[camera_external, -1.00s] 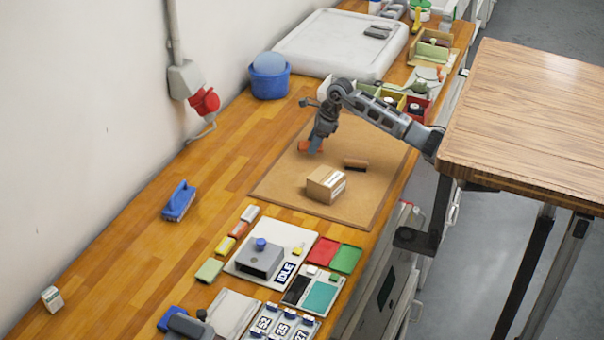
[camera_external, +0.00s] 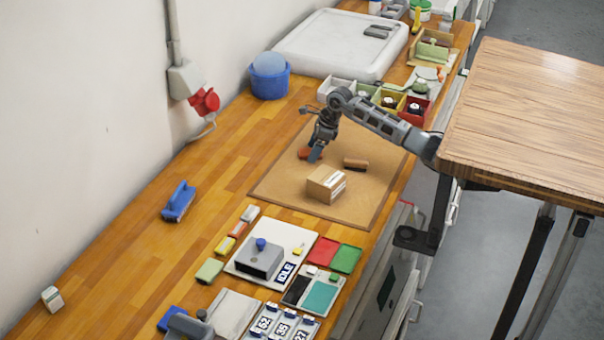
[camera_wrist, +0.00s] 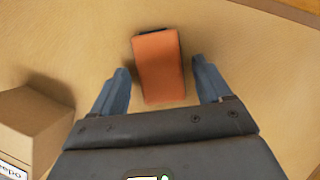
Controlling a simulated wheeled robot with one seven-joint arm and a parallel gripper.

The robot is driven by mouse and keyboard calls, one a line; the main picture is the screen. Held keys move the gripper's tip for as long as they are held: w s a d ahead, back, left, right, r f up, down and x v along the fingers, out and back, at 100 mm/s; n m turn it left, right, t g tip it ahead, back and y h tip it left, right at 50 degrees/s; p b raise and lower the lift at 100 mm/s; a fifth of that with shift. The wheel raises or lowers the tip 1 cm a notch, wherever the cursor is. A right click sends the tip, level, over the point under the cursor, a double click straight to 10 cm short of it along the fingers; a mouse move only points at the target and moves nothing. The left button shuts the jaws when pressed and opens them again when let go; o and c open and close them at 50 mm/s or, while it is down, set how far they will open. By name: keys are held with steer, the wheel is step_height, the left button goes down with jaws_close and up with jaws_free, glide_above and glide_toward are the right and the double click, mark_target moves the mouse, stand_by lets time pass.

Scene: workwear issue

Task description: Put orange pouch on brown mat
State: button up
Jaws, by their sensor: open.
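The orange pouch (camera_wrist: 158,68) shows in the wrist view between and just beyond my open fingers, with a gap on each side. In the external view the pouch (camera_external: 304,153) is partly hidden by my gripper (camera_external: 316,157). The pouch appears to rest on the brown mat (camera_external: 277,185), well inside its edges. In the wrist view my gripper (camera_wrist: 160,78) has its two blue fingers spread apart, and the mat (camera_wrist: 240,60) fills most of the background.
A cardboard box (camera_external: 325,184) and a small brown brush-like block (camera_external: 356,164) lie on the mat near my gripper. The box (camera_wrist: 30,125) is at the left in the wrist view. Bins (camera_external: 390,98) stand behind my arm. The wooden bench left of the mat is mostly clear.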

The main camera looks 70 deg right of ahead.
steer(key=shift+r, duration=0.1)
steer(key=b+v, duration=0.1)
steer(key=v, duration=1.1)
